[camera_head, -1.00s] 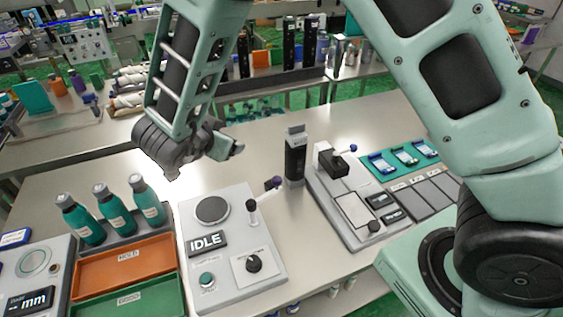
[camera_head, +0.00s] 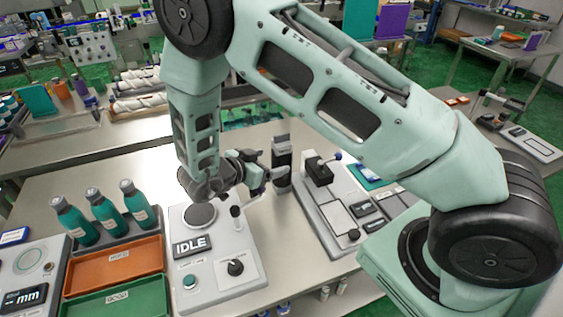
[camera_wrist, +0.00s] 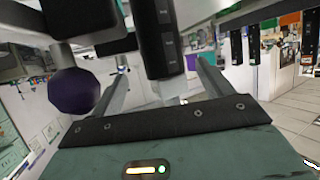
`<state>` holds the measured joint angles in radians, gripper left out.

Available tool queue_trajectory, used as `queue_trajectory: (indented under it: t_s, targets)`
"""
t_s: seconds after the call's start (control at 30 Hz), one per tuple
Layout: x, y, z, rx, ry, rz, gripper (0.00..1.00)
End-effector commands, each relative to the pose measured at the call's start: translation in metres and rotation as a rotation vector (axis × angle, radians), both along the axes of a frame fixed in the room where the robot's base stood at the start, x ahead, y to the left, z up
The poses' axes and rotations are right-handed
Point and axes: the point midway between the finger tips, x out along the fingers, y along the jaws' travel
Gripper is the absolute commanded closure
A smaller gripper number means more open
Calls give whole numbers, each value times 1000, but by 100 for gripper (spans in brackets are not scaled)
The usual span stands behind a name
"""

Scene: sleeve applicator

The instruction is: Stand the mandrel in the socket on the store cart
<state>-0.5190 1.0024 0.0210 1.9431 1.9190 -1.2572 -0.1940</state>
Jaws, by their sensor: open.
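The mandrel seems to be the black upright post with a grey top (camera_head: 282,160), standing on the bench between two grey machine panels. My gripper (camera_head: 268,180) is beside it on the left, at about mid-height. In the wrist view my open fingers (camera_wrist: 165,85) extend on either side of a black post with small grey labels (camera_wrist: 165,38), which looks like the same mandrel. Whether the fingers touch it I cannot tell. The store cart and its socket cannot be made out; my arm covers much of the area behind the bench.
A lever with a dark knob (camera_head: 235,211) rises from the IDLE panel (camera_head: 215,278), close below my gripper. Its purple knob seems to be the one in the wrist view (camera_wrist: 76,92). A panel with a black block (camera_head: 320,172) stands right of the mandrel. Teal bottles (camera_head: 104,212) stand at left.

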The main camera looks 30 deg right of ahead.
Motion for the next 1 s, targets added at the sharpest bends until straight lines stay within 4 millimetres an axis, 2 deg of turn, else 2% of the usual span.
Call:
queue_trajectory:
  t_s: [0.23, 0.53, 0.83, 0.87, 1.0]
  targets:
    - [5, -16, -4, 0, 1, -1, 21]
    - [17, -51, -18, 1, 2, -1, 21]
    - [19, -56, -23, 2, -2, 0, 21]
    - [19, -56, -23, 2, -2, 0, 26]
    - [19, -56, -23, 2, -1, 1, 65]
